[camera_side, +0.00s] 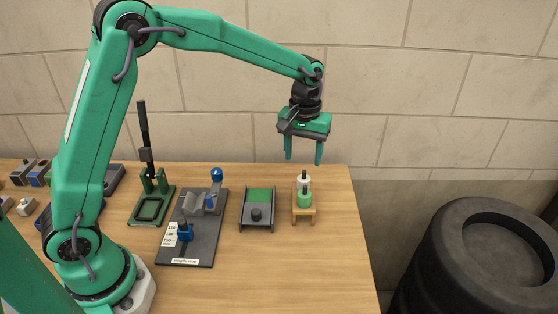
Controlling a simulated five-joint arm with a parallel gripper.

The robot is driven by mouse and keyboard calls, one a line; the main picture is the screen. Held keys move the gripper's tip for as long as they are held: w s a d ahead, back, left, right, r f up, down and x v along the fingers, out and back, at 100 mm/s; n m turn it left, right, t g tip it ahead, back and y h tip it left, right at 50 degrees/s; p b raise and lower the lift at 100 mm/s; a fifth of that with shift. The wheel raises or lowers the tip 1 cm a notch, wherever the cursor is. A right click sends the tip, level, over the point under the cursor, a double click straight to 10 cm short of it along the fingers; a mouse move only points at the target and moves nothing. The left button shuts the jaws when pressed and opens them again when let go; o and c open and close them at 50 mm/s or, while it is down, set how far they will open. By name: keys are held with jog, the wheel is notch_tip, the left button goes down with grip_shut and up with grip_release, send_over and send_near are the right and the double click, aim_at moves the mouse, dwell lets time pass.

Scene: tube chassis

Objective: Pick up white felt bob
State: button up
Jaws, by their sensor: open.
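The white felt bob seems to be the small white piece (304,177) at the far end of a small wooden stand (303,217). A green piece (305,199) with a dark pin on top stands just in front of it and hides its lower part. My gripper (304,158) points down with its two green fingers apart and nothing between them. In this view it hangs above the white piece, clear of it; the exact distance in depth is hard to tell.
Left of the stand are a grey tray (245,213) with a green pad and dark knob, a dark length-stop plate (197,255) and a green lever press (154,207). Small blocks lie at the far left. The wooden table (310,270) is clear in front. Tires (440,250) stand right of it.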

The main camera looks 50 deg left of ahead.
aim_at(304, 171)
jog(key=shift+w+d+f, duration=0.15)
jog(key=shift+w+f, duration=0.1)
jog(key=shift+f, duration=0.15)
jog(key=shift+f, duration=0.1)
jog(key=shift+f, duration=1.25)
jog(key=shift+w+f, duration=0.1)
jog(key=shift+f, duration=2.45)
jog(key=shift+c, duration=0.3)
jog(key=c, duration=1)
